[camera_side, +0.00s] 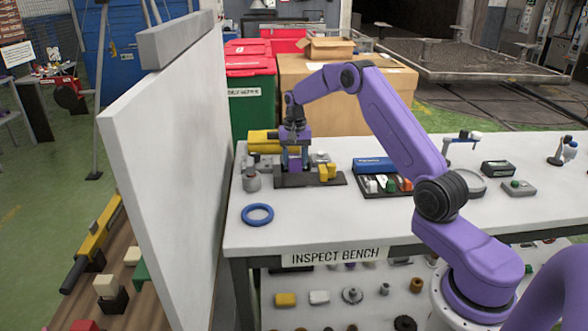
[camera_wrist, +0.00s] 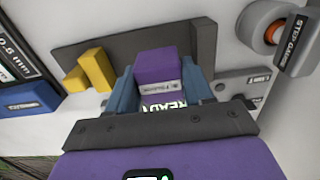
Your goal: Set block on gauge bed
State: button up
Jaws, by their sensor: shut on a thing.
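My gripper (camera_side: 295,153) points down over the left part of the dark gauge bed (camera_side: 336,181). It is shut on a purple block (camera_side: 295,164). In the wrist view the purple block (camera_wrist: 158,63) sits between the two blue fingers of my gripper (camera_wrist: 161,80), with a pale label on its near side. The block is over the dark bed (camera_wrist: 125,44); I cannot tell whether its underside touches it. A yellow stepped piece (camera_side: 327,173) stands on the bed to the right of the block; it also shows in the wrist view (camera_wrist: 94,70).
A blue ring (camera_side: 257,215) lies at the bench's front left. A grey round piece (camera_side: 251,182) stands left of the bed. A tray of coloured parts (camera_side: 385,183) is to the right. A tall white panel (camera_side: 170,160) borders the bench's left side.

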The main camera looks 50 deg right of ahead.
aim_at(294, 168)
jog(key=shift+w+d+f, duration=0.1)
jog(key=shift+w+f, duration=0.2)
jog(key=shift+f, duration=1.5)
jog(key=shift+f, duration=0.15)
jog(key=o, duration=1.1)
